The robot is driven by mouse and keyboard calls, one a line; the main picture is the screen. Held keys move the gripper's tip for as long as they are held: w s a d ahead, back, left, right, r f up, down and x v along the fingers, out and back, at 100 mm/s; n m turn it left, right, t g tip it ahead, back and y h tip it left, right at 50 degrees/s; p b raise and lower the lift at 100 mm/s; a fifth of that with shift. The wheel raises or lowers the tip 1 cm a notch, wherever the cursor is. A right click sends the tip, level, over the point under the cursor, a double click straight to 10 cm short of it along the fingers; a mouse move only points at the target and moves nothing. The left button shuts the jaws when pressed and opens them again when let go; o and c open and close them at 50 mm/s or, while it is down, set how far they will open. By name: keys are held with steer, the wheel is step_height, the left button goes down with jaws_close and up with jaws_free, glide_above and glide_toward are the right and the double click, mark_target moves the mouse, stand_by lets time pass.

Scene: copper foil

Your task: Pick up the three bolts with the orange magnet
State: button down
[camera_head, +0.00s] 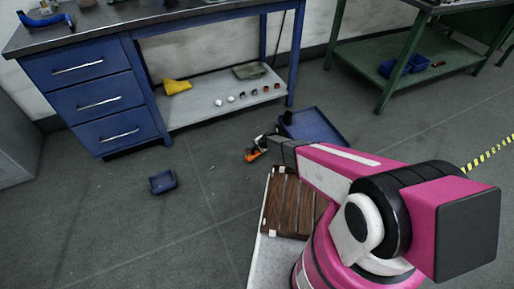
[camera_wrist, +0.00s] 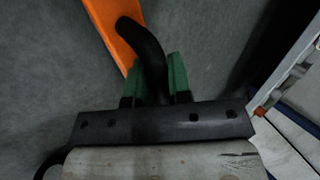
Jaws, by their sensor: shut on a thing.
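The orange magnet (camera_head: 255,154) is in my gripper (camera_head: 266,141), low over the floor in the head view. In the wrist view my gripper (camera_wrist: 155,82) has its green fingers closed on the magnet's curved black handle. The orange body of the magnet (camera_wrist: 118,36) sticks out beyond the fingers at the upper left. Tiny specks on the floor left of and below the magnet may be the bolts (camera_head: 212,194), but they are too small to tell. No bolt can be made out in the wrist view. The magnet's underside is hidden.
A small blue bin (camera_head: 162,182) stands on the floor to the left. A larger blue tray (camera_head: 315,127) lies just right of my gripper. The blue workbench (camera_head: 97,95), with a low shelf (camera_head: 200,108), stands behind. Open floor lies between bin and magnet.

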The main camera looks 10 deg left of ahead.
steer(key=shift+f, duration=0.25)
stand_by(0.6)
stand_by(0.5)
steer(key=shift+r, duration=3.5)
steer(key=shift+s, duration=0.2)
